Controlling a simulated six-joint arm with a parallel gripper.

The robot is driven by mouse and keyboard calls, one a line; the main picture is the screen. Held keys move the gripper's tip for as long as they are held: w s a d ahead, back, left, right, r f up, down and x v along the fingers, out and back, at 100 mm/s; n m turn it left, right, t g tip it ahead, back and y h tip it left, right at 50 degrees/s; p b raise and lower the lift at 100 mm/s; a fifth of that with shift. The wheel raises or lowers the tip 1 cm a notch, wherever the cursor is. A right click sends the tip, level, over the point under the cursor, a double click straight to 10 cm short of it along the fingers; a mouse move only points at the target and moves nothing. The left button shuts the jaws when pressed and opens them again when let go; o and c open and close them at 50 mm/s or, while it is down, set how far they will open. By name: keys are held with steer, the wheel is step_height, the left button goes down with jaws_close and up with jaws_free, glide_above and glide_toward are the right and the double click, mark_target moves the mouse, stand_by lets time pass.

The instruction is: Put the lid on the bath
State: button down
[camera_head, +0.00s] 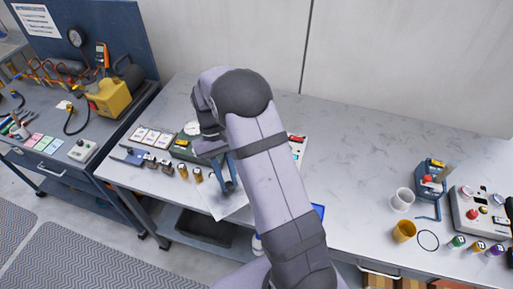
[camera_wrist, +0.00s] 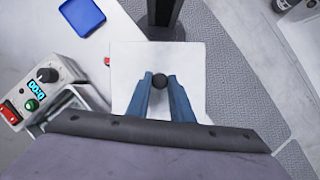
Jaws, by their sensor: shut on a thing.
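The lid is a white square plate with a round black knob, seen in the wrist view (camera_wrist: 130,65) and partly in the head view (camera_head: 222,206). My gripper (camera_wrist: 160,80) is shut on the knob, with a blue finger on either side. In the head view my gripper (camera_head: 227,188) is over the front part of the bench. A unit with a lit display and red and green controls (camera_wrist: 42,85) is left of the lid in the wrist view. A grey-rimmed open box beside it, seemingly the bath (camera_wrist: 72,98), is partly hidden by my gripper. My arm hides most of it in the head view.
A blue tray (camera_wrist: 82,18) lies beyond the lid in the wrist view. Small brass-coloured parts (camera_head: 183,172) and a dark green case (camera_head: 185,148) stand left of my gripper. The bench's middle right is clear.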

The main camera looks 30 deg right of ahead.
steer(key=shift+a+f, duration=0.2)
steer(key=shift+a, duration=0.15)
steer(key=shift+m, duration=0.4)
steer(key=w+d+r, duration=0.1)
steer(key=d+r+b, duration=0.1)
steer(key=d+r, duration=0.1)
steer(key=w+d+r+b, duration=0.1)
steer(key=d, duration=0.1)
steer(key=shift+w+d+r, duration=0.15)
steer(key=shift+w, duration=0.15)
steer(key=w+d+r+n+t+h, duration=0.2)
steer(key=w+d+r+n+t, duration=0.1)
steer(key=n, duration=1)
steer(key=w+d+r+n+t+h, duration=0.2)
steer(key=w+d+r+n+t, duration=0.2)
steer(key=d+n, duration=0.4)
steer(key=w+n+b, duration=0.1)
steer(key=n, duration=0.4)
steer(key=shift+w+r+t, duration=0.25)
steer(key=shift+w+t, duration=0.05)
steer(key=shift+w, duration=0.1)
steer(key=shift+f, duration=0.1)
step_height(320, 180, down, 10)
steer(key=p, duration=0.1)
steer(key=shift+p, duration=0.4)
steer(key=shift+a, duration=0.1)
